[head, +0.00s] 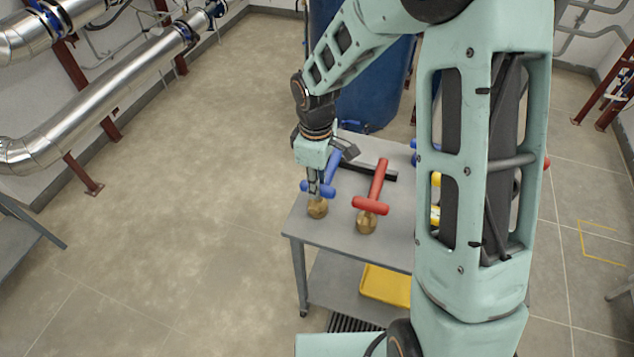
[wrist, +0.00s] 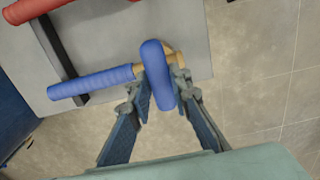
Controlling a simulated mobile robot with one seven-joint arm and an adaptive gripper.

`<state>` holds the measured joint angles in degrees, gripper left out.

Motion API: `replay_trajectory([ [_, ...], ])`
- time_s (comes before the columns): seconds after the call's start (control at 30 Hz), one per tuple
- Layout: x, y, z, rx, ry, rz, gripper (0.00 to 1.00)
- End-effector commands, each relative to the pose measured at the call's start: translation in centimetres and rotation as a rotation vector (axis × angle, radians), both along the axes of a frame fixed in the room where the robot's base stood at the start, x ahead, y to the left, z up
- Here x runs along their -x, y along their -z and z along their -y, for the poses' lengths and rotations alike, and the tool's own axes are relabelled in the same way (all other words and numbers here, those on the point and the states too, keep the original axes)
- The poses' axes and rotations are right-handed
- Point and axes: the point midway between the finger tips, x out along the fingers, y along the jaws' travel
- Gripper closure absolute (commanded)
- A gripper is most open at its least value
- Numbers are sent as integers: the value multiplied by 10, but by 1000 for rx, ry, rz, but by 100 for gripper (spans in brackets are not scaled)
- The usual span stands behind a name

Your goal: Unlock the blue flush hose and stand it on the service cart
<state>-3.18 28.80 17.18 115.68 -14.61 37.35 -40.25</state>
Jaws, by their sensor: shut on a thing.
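The blue flush hose (head: 332,170) is at the left end of the grey service cart (head: 338,232). It has a blue tube, a blue crossbar and a brass end (head: 317,209) that appears to touch the cart top. My gripper (head: 313,187) is above it, shut on the crossbar. In the wrist view the crossbar (wrist: 158,72) lies between my two fingers (wrist: 166,88), and the blue tube (wrist: 95,82) runs off to the left. Part of the brass end shows behind the crossbar. I cannot tell how firmly the brass end rests on the cart.
A red hose (head: 376,180) with a brass end stands to the right on the cart, close to the blue one. A dark bar (head: 375,173) lies behind them. A yellow tray (head: 385,286) is on the lower shelf. My arm hides the cart's right side.

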Motion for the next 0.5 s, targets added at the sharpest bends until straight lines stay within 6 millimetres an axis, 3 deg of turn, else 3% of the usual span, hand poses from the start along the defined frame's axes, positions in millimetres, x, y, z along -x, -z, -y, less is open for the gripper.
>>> replay_trajectory([
  [0.3,0,3,0,0,0,1,100],
  [0.33,0,3,0,0,0,1,80],
  [0.5,0,3,0,0,0,1,61],
])
